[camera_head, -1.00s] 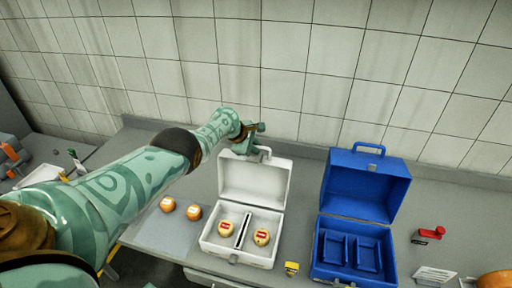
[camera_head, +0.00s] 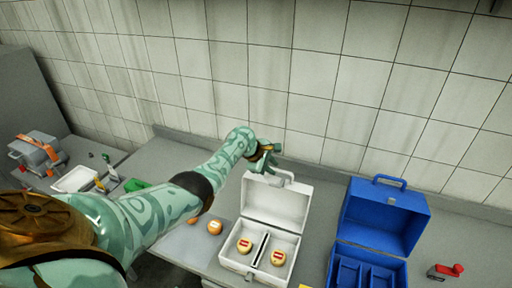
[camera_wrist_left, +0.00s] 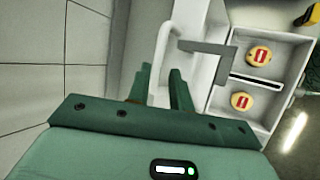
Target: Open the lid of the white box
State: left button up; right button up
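The white box (camera_head: 240,262) stands on the counter with its lid (camera_head: 275,203) raised, about upright at the back. Inside are two orange cheese wheels (camera_head: 244,246) (camera_head: 278,258) with red labels, one on each side of a divider. My left gripper (camera_head: 272,152) is at the lid's top edge by the white handle (camera_head: 281,178). In the left wrist view, the fingers (camera_wrist_left: 160,84) are apart, and the handle (camera_wrist_left: 164,50) reaches down between them. I cannot tell whether they touch it. My right gripper is not in view.
A blue box (camera_head: 384,218) with its lid open stands to the right. A red-handled item (camera_head: 446,271) lies beyond it. A tiled wall (camera_head: 330,80) rises behind the counter.

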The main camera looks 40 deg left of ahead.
pick_arm(q)
jog(key=v, duration=1)
jog(key=shift+s+a+r, duration=0.1)
jog(key=shift+s+r, duration=0.05)
